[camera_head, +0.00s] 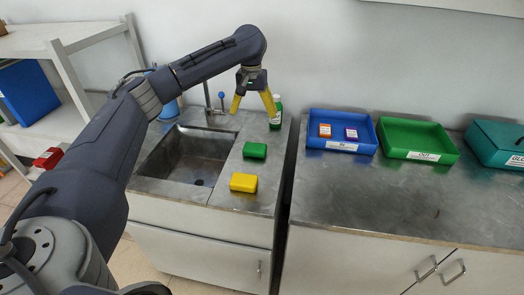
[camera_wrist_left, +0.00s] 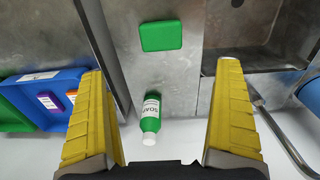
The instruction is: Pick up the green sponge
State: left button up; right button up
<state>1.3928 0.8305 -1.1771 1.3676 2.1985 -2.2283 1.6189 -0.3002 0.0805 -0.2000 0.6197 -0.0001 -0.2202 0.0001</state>
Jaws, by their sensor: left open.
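The green sponge (camera_head: 255,150) lies flat on the steel counter, right of the sink and behind the yellow sponge (camera_head: 243,182). In the left wrist view the green sponge (camera_wrist_left: 161,36) shows near the top, ahead of my fingers and apart from them. My left gripper (camera_head: 254,104) is open and empty, pointing down above the counter behind the green sponge. Its yellow fingers (camera_wrist_left: 161,115) are spread wide in the wrist view. The right gripper is not in view.
A green soap bottle (camera_head: 276,112) stands close by my left gripper; it shows between the fingers in the wrist view (camera_wrist_left: 152,112). The sink (camera_head: 187,155) and faucet (camera_head: 208,98) are to the left. Blue (camera_head: 341,146) and green (camera_head: 416,155) trays sit right, across a gap.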

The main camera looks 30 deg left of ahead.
pick_arm(q)
send_over(255, 146)
jog(key=f, duration=1)
jog(key=shift+s+a+f, duration=0.15)
jog(key=shift+s+f, duration=0.1)
jog(key=shift+s, duration=0.1)
jog(key=shift+w+f, duration=0.2)
jog(key=shift+f, duration=3.2)
jog(key=shift+c, duration=0.4)
jog(key=c, duration=0.8)
